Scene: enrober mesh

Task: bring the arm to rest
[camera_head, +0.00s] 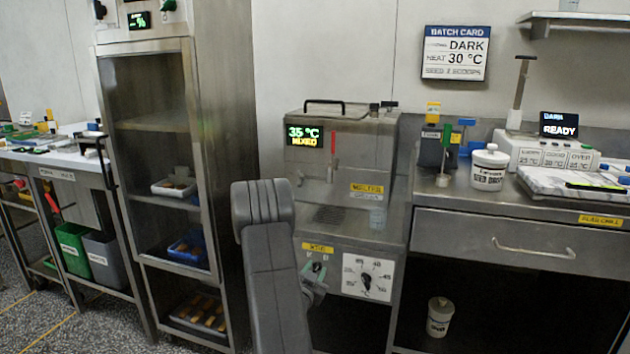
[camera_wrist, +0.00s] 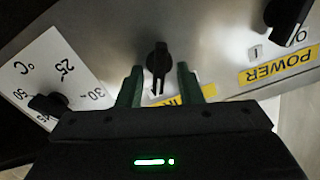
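My grey arm (camera_head: 270,265) rises in front of the steel melter (camera_head: 335,150). My gripper (camera_head: 314,282) is low at the melter's front, beside a black knob below a yellow label. In the wrist view, the green fingers of my gripper (camera_wrist: 160,75) stand apart, with a visible gap on each side of the small black knob (camera_wrist: 158,58). The knob shows between the fingertips; whether it lies beyond them or between them in depth, I cannot tell. Nothing is held. My arm hides part of the melter's left front.
A white temperature dial (camera_head: 368,278) is right of my gripper; a power knob (camera_wrist: 288,14) shows in the wrist view. The melter display (camera_head: 303,136) reads 35 °C. A steel rack (camera_head: 160,125) stands left, a drawer counter (camera_head: 490,215) right. A white tub (camera_head: 440,316) sits below.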

